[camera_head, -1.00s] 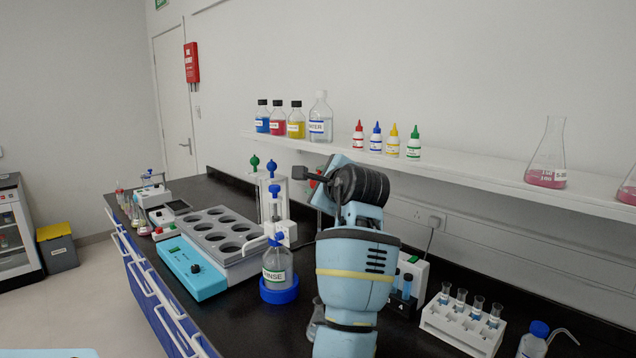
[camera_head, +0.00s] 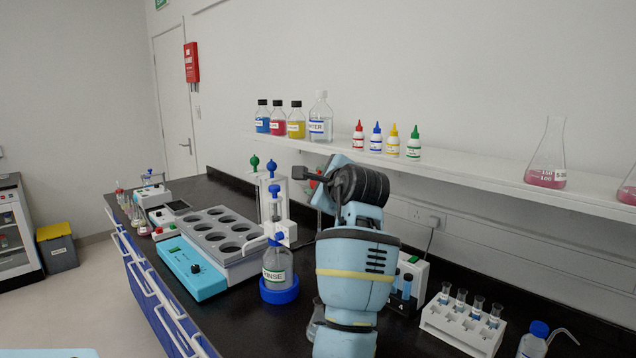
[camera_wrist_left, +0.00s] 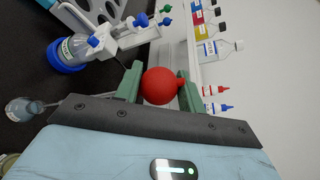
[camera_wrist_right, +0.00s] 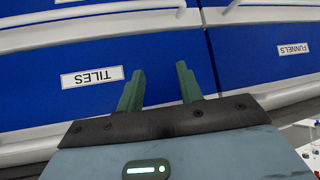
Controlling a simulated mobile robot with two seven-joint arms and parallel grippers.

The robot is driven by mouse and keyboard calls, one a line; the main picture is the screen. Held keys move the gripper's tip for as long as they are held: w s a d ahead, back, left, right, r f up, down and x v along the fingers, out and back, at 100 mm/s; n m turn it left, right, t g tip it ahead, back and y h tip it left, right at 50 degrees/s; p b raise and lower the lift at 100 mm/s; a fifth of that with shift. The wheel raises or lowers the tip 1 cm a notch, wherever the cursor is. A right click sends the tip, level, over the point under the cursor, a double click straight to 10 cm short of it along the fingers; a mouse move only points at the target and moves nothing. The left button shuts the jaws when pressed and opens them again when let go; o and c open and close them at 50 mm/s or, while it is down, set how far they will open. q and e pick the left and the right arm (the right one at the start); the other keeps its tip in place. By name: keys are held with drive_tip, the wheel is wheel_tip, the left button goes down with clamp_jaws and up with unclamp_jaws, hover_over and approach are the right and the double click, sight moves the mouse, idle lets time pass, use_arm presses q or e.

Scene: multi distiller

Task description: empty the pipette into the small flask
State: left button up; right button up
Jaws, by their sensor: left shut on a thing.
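My left gripper (camera_wrist_left: 158,80) is shut on the red bulb of the pipette (camera_wrist_left: 160,86). In the head view my left arm covers most of the pipette, and only a bit of red shows behind the wrist. The pipette's tip and any liquid in it cannot be made out. A small glass flask (camera_head: 317,318) stands on the black bench, partly hidden behind my left arm; a glass flask also shows at the left of the left wrist view (camera_wrist_left: 22,108). My right gripper (camera_wrist_right: 160,72) is open and empty in front of blue drawers.
A rinse bottle (camera_head: 277,266) in a blue holder stands left of my arm, beside a grey bath (camera_head: 228,262). A white rack (camera_head: 455,328) of tubes stands to the right. A wall shelf (camera_head: 470,177) with bottles runs behind. The drawer marked TILES (camera_wrist_right: 92,77) faces my right gripper.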

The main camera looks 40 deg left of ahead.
use_arm(q)
drive_tip(key=shift+r, duration=0.15)
drive_tip(key=shift+r, duration=1.85)
